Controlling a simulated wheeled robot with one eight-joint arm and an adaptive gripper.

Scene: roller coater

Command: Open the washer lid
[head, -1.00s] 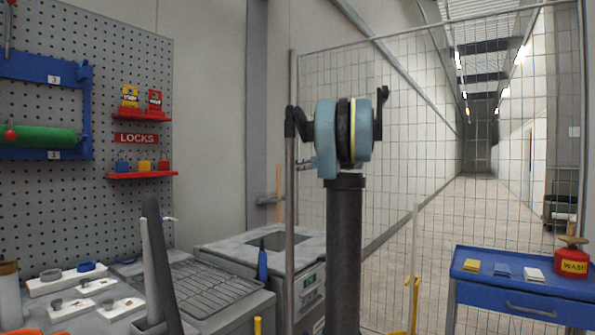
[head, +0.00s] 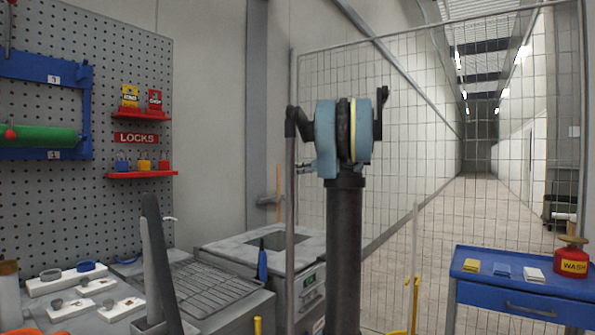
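A grey box-shaped machine (head: 228,246), which looks like the washer, stands in the lower middle of the head view. Its flat top has a darker rectangular area (head: 268,240); I cannot tell whether this is an opening or a window. A small green display (head: 309,281) is on its front. A blue item with a dark tip (head: 262,262) stands at its front edge. My arm's column and joint stand in front of its right side and hide part of it. My gripper is not visible, so its state and its distance from the lid do not show.
A bench with a wire rack (head: 205,288) and white trays (head: 66,280) is at left, below a pegboard (head: 120,60). A wire mesh fence (head: 430,130) stands behind. A blue cart (head: 520,280) holds a red can labelled WASH (head: 572,260) at right.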

